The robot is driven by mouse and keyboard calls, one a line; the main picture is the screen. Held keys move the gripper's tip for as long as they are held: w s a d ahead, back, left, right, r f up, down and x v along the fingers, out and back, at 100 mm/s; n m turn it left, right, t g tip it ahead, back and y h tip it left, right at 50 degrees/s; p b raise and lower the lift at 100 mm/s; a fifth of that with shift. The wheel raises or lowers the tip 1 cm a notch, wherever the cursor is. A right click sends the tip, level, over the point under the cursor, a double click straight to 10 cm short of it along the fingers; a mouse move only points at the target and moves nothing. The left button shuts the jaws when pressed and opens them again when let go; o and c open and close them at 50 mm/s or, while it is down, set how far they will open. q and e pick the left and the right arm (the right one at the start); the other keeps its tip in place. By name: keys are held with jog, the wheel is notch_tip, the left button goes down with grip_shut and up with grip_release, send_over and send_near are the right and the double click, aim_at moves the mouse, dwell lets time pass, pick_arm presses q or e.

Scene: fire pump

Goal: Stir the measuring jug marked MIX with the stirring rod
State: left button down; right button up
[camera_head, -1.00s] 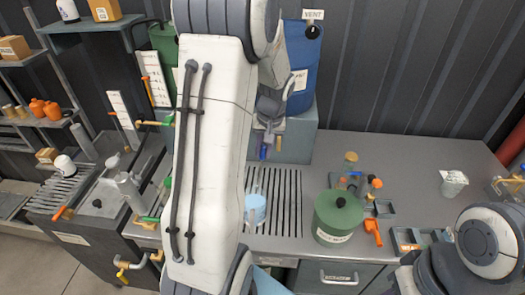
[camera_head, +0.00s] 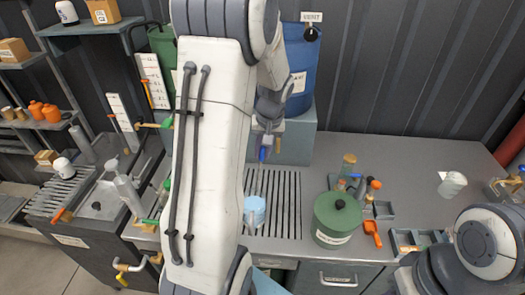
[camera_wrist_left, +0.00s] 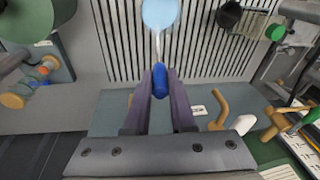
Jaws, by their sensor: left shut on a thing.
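A jug with light blue liquid (camera_head: 254,211) stands on the slotted drain grille, partly hidden behind my left arm. From above it is a pale blue disc in the left wrist view (camera_wrist_left: 160,13). No MIX mark can be read on it. My left gripper (camera_head: 268,143) is shut on the blue handle of the stirring rod (camera_wrist_left: 160,82). The handle also shows in the head view (camera_head: 263,154). A thin pale shaft runs from the handle toward the jug in the wrist view; whether its tip is inside cannot be told. My right gripper is out of view.
A green lidded pot (camera_head: 337,222) stands right of the grille, with small bottles (camera_head: 347,166) and an orange-handled item (camera_head: 372,233) beside it. A blue barrel (camera_head: 302,75) stands behind. A white cup (camera_head: 452,184) is farther right. Counter between the bottles and cup is mostly clear.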

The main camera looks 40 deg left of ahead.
pick_arm(q)
jog(key=shift+r+p, duration=1.85)
jog(key=shift+r, duration=0.65)
jog(key=shift+f, duration=0.1)
